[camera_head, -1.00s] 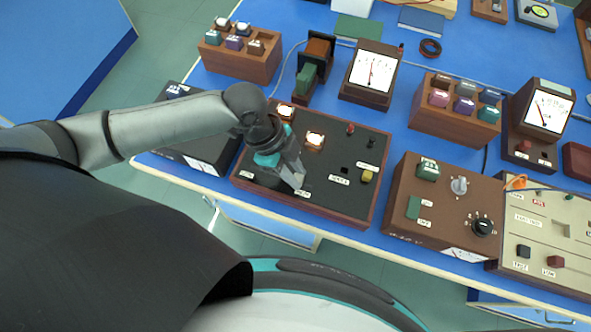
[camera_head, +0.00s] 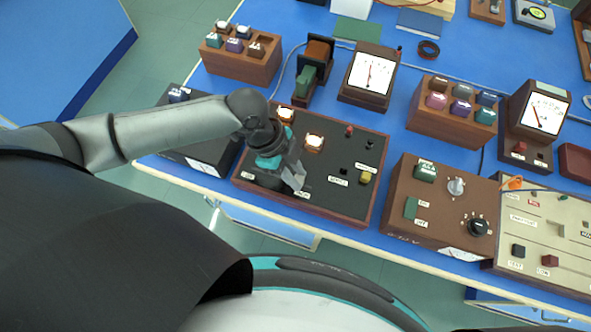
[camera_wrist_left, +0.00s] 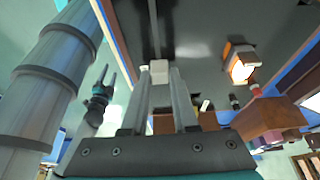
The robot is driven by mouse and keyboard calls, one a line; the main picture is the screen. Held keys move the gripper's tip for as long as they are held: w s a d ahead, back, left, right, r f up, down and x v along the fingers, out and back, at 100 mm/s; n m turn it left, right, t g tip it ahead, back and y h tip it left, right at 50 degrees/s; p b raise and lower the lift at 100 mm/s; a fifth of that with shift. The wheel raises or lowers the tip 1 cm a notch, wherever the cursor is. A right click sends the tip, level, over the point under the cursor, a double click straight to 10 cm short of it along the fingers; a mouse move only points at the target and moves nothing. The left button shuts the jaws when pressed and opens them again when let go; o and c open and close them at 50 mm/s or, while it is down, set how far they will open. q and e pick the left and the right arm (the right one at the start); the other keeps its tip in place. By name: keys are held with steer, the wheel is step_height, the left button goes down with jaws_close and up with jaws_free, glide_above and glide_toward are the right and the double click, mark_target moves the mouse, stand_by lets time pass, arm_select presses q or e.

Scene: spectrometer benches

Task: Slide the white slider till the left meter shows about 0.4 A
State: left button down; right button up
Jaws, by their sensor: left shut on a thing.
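My left gripper (camera_head: 297,180) is at the front edge of a dark panel (camera_head: 320,202) in a wooden frame, pointing down onto it. In the left wrist view, the white slider (camera_wrist_left: 160,69) sits between the two fingertips, and the gripper is shut on it. In the head view the gripper hides the slider and its slot. The left meter (camera_head: 372,72) stands behind the panel; its needle is near mid-scale, but its numbers are too small to read. My right gripper (camera_wrist_left: 98,100) shows small and empty in the left wrist view, its fingers apart.
The panel carries two lit lamps (camera_head: 285,115) and a yellow knob (camera_head: 366,178). A brown control box (camera_head: 440,200) stands to its right. A right-hand meter (camera_head: 543,112) and wooden block holders (camera_head: 241,62) stand around it. The bench's front edge is close by.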

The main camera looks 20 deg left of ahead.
arm_select(q)
steer(key=c, duration=0.7)
jaws_free()
steer(key=shift+r, duration=0.1)
steer(key=p+v, duration=0.2)
steer(key=v, duration=1.3)
steer(key=shift+s+a, duration=0.1)
